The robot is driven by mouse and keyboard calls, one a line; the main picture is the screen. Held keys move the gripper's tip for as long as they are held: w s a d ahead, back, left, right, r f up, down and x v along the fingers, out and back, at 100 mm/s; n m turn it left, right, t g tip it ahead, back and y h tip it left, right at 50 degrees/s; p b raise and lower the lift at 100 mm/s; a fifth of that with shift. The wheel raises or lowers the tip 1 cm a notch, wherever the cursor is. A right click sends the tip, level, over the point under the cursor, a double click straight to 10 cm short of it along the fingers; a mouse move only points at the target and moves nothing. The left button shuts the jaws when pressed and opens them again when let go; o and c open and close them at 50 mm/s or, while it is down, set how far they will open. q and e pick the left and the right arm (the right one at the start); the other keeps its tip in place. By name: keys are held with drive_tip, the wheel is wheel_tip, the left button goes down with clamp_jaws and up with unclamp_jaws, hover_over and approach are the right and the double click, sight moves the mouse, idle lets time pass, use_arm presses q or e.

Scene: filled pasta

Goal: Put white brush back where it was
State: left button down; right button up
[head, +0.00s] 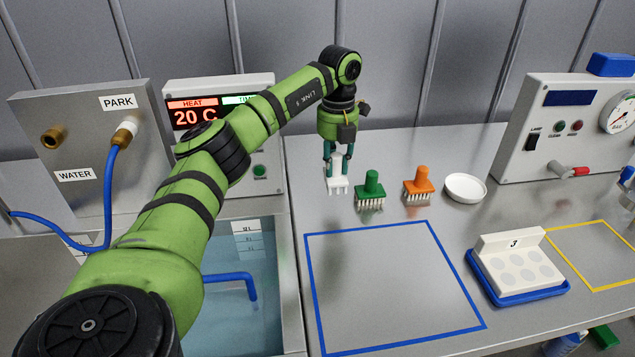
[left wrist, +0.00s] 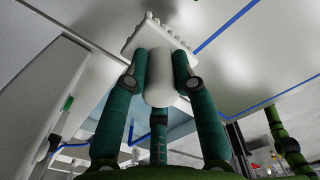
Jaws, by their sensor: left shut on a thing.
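The white brush (head: 338,184) is upright, bristles down, at the left end of a row of brushes on the steel worktop. My left gripper (head: 338,160) points down and is shut on its handle. In the left wrist view the teal fingers of the left gripper (left wrist: 160,80) close around the white handle, and the white brush head (left wrist: 158,36) shows beyond them. I cannot tell whether the bristles touch the worktop. My right gripper is not in view.
A green brush (head: 370,191) and an orange brush (head: 418,186) stand just right of the white one. Farther right are a white dish (head: 465,187) and a blue tray (head: 520,297) holding a white block. The blue-outlined square (head: 390,280) is empty. A water basin (head: 240,300) lies left.

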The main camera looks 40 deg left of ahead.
use_arm(q)
drive_tip(key=a+f, duration=0.1)
drive_tip(key=f, duration=0.1)
drive_tip(key=s+a+f+p, duration=0.1)
drive_tip(key=f, duration=0.1)
drive_tip(key=s+a+f, duration=0.1)
drive_tip(key=f, duration=0.1)
drive_tip(key=shift+a, duration=0.2)
drive_tip(key=shift+f, duration=0.25)
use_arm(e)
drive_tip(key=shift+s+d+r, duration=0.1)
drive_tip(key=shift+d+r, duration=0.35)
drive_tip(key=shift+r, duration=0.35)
use_arm(q)
drive_tip(key=shift+f, duration=0.15)
drive_tip(key=c, duration=1)
unclamp_jaws()
